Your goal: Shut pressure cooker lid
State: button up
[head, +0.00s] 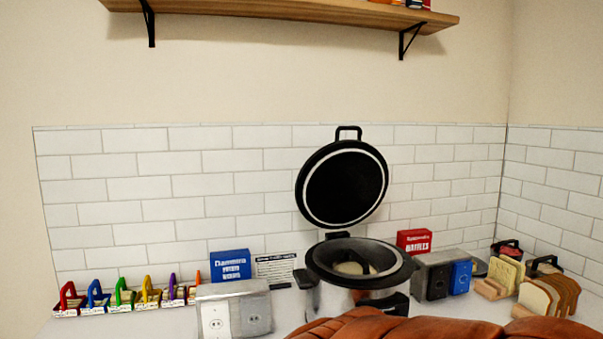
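The pressure cooker (350,293) stands on the counter a little right of the middle, with a silver body and a wide black rim. Its round black lid (343,184) is open and stands upright behind the pot, with a light ring inside and a handle at the top. Something pale shows inside the pot. The lower front of the pot is hidden by a brown shape at the bottom edge. My gripper is not in view.
A grey-white box (233,310) stands left of the cooker. A red box (414,242), a dark grey appliance (434,275) and bread slices (548,295) are at right. A wooden shelf (285,9) hangs above.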

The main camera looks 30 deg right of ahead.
aim_at(344, 182)
jog(key=u, duration=2.15)
jog(key=k, duration=0.95)
jog(key=z, duration=1.95)
